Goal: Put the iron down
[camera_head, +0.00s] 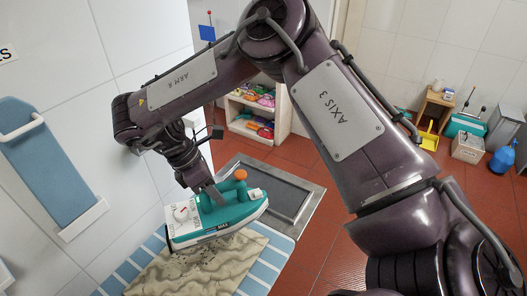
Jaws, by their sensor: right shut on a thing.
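My right gripper (216,194) is shut on the teal and white iron (238,212). The iron has an orange knob and a white dial, and its nose points right. It is over the far part of a wrinkled beige cloth (185,270). I cannot tell whether its soleplate touches the cloth. The cloth lies on a blue and white striped board (262,270). A dark rectangular plate with a metal rim (318,200) is just beyond the iron, to its right. The gripper's fingers are partly hidden by the iron's handle. My left gripper is not in view.
A tiled wall with a blue hanging panel (40,165) is close on the left. A shelf with colourful items (254,115) stands behind on the red floor (335,195). Boxes and a blue bottle (501,160) stand at the back right.

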